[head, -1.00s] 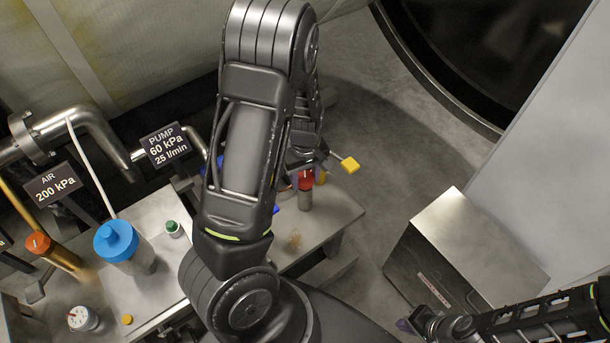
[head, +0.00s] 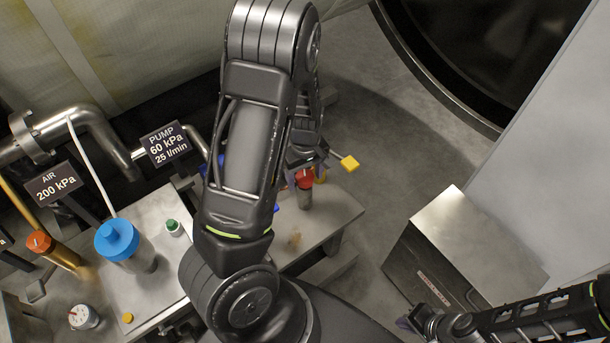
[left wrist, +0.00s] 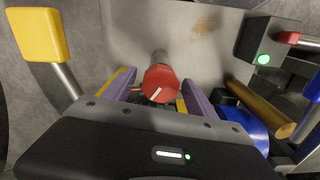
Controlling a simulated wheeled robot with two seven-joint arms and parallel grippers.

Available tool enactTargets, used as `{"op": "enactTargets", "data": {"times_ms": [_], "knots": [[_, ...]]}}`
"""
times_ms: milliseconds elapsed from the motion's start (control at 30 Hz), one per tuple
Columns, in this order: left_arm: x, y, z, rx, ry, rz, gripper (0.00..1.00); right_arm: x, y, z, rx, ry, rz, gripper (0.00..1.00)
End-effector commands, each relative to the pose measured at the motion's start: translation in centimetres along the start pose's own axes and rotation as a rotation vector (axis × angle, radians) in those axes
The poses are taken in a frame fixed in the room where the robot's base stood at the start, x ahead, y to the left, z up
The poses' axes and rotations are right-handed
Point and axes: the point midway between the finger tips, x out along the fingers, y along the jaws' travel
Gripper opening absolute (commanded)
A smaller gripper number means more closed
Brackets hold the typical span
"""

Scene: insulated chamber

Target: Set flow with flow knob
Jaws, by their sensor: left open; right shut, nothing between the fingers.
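The red knob (head: 305,179) with a white pointer line stands on a short metal stem at the table's right end. I cannot read a flow label on it. In the left wrist view the knob (left wrist: 160,83) sits between the purple finger pads of my left gripper (left wrist: 158,94), which is open around it. Contact with the pads cannot be made out. In the head view my left gripper (head: 308,163) is over the knob and largely hidden by my arm. My right gripper (head: 412,322) is shut and empty, low at the right, away from the table.
A yellow square handle (head: 349,162) juts out beside the knob. A box with a green light (left wrist: 263,58), a brass-coloured rod (left wrist: 260,108) and a blue part (left wrist: 246,128) are nearby. A pump sign (head: 165,145) and blue-capped cylinder (head: 117,240) stand left. A metal box (head: 462,245) stands right.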

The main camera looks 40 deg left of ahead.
Motion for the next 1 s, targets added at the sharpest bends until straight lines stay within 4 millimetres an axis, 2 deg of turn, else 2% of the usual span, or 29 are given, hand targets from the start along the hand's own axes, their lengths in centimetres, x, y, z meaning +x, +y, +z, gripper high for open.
{"op": "enactTargets", "data": {"times_ms": [267, 700, 1000], "knots": [[-0.7, 0.0, 0.0, 0.001, 0.0, 0.0, 0.65, -0.1, 0.0, 0.0, 0.0, 0.0, 0.0, 0.0], [-7.2, 0.1, 0.0, 0.001, 0.001, 0.003, 0.65, -0.6, -0.2, 0.1, 0.001, -0.002, 0.002, 0.0], [-7.8, 0.0, 0.0, 0.0, -0.001, -0.001, 0.65, -0.6, -0.2, 0.1, 0.002, -0.002, 0.003, 0.0]]}}
